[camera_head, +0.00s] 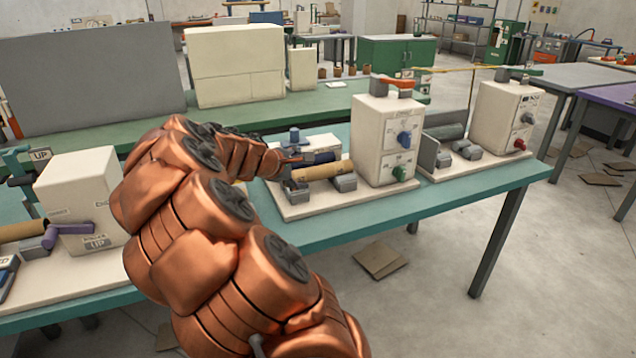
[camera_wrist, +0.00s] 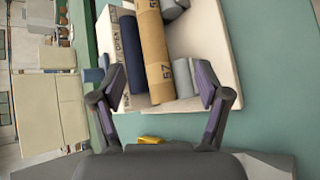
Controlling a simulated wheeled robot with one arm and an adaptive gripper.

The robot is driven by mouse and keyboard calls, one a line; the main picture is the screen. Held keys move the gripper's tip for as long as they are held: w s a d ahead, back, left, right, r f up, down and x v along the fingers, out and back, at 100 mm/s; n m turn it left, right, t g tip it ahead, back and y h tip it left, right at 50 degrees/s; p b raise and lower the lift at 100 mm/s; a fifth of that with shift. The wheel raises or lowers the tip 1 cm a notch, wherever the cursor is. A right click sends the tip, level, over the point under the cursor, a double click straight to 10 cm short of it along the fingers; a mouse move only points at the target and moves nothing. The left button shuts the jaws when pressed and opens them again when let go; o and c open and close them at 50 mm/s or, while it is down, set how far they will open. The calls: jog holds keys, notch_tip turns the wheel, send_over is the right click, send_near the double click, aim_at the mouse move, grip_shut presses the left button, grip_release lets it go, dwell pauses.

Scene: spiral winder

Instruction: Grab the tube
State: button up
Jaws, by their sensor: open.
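A brown cardboard tube (camera_head: 322,171) lies across the front of the middle winder, on grey supports. In the wrist view the tube (camera_wrist: 154,50) runs upward, with its near end between the fingers and dark marks near that end. My gripper (camera_wrist: 158,82) is open and empty, one finger to each side of the tube's near end; I cannot tell the depth gap. In the head view my gripper (camera_head: 283,160) is at the left end of the winder, small and partly hidden by my arm. A dark blue roller (camera_wrist: 131,55) lies parallel to the tube.
The winder's white control box (camera_head: 386,135) stands at the tube's right end. Another winder (camera_head: 505,115) stands further right, and one (camera_head: 80,190) at the left. All are on a teal table (camera_head: 440,198). A grey block (camera_wrist: 185,78) sits beside the tube's near end.

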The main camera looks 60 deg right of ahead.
aim_at(312, 172)
jog(key=d+f, duration=0.1)
jog(key=w+d+f+n, duration=0.2)
jog(key=d, duration=0.1)
jog(key=shift+w+f+t+h+b, duration=0.15)
jog(key=shift+t+h+b, duration=0.15)
jog(key=shift+b, duration=0.05)
jog(key=shift+x, duration=3.75)
jog(key=shift+s, duration=0.2)
jog(key=c, duration=1.4)
jog(key=shift+r, duration=0.2)
